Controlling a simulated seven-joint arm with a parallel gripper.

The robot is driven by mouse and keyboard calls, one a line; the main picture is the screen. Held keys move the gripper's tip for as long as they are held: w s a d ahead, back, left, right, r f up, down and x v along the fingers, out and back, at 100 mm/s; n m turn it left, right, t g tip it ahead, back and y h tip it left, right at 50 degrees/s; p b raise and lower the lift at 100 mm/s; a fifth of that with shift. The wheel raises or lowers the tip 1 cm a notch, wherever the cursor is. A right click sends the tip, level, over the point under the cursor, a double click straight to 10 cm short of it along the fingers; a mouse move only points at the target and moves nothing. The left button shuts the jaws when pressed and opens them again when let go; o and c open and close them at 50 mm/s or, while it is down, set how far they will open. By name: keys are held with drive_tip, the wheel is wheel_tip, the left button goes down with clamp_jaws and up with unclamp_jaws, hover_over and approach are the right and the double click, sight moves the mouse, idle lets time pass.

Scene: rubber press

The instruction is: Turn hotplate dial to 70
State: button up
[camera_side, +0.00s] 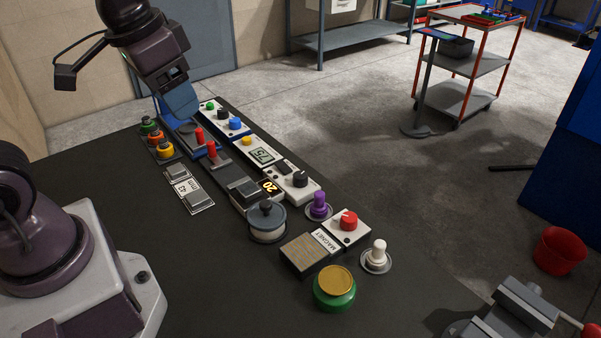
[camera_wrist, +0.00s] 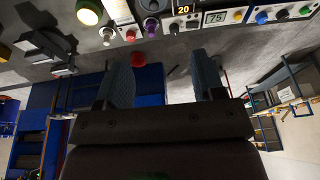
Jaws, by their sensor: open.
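I cannot tell for certain that this dial is the hotplate's. My gripper (camera_side: 180,102) is above the far end of the row of devices, well apart from the black dial. In the wrist view my gripper (camera_wrist: 163,72) has its two fingers spread with nothing between them.
A yellow 20 display (camera_side: 269,187), a purple knob (camera_side: 319,205), a red knob (camera_side: 348,220) and a green-gold button (camera_side: 335,288) crowd the dial's surroundings. Red upright levers (camera_side: 211,149) stand farther back. The dark tabletop (camera_side: 215,265) is clear at the front left.

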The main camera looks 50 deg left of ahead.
drive_tip(key=w+a+f+m+g, duration=0.1)
drive_tip(key=w+f+m+g, duration=0.4)
drive_tip(key=w, duration=0.6)
drive_tip(key=m+t, duration=0.1)
drive_tip(key=m, duration=1.2)
approach(300, 174)
drive_tip(key=shift+n, duration=0.3)
drive_tip(key=f, duration=0.9)
drive_tip(key=shift+s+a+f, duration=0.15)
drive_tip(key=shift+s+f, duration=0.2)
drive_tip(key=c, duration=0.9)
